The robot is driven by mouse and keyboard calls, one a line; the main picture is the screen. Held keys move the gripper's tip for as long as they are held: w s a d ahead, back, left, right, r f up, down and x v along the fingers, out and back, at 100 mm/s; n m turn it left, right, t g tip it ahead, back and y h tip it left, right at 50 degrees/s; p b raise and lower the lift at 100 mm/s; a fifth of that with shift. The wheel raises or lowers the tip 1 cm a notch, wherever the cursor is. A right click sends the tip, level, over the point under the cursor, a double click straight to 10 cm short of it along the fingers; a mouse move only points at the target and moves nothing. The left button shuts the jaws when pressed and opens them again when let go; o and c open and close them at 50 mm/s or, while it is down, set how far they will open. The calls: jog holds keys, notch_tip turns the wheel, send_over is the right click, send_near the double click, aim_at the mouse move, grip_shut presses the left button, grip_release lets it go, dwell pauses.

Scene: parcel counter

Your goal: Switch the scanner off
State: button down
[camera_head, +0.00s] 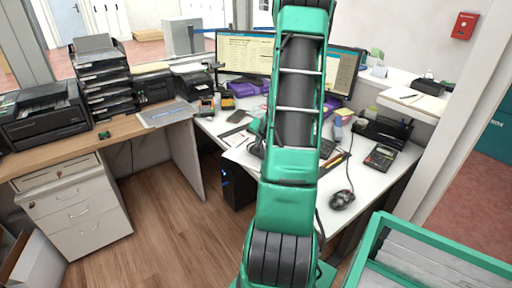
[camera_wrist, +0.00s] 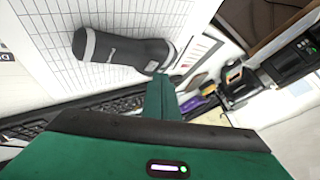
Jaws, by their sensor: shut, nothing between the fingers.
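A dark grey hand-held device with light grey bands at its ends, which looks like the scanner (camera_wrist: 120,48), lies on a lined sheet (camera_wrist: 45,35) in the wrist view. A small pale marking shows on its body. I cannot make out a switch on it. My gripper (camera_wrist: 161,82) is shut and empty, its green fingertips close to the right end of the scanner. I cannot tell whether they touch it. In the head view my arm hides the gripper, and I cannot make out the scanner there.
The white desk (camera_head: 368,187) holds two monitors (camera_head: 243,54), a dark mouse (camera_head: 342,199) and a card terminal or calculator (camera_head: 380,157). A keyboard (camera_wrist: 110,105) lies beside the sheet. A printer (camera_head: 45,110) and stacked trays (camera_head: 103,80) stand at the left. Floor (camera_head: 165,215) is clear.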

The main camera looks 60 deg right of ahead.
jog(key=shift+f, duration=0.45)
dwell(0.8)
jog(key=shift+r, duration=0.9)
notch_tip(320, 180, up, 6)
dwell(0.6)
dwell(0.5)
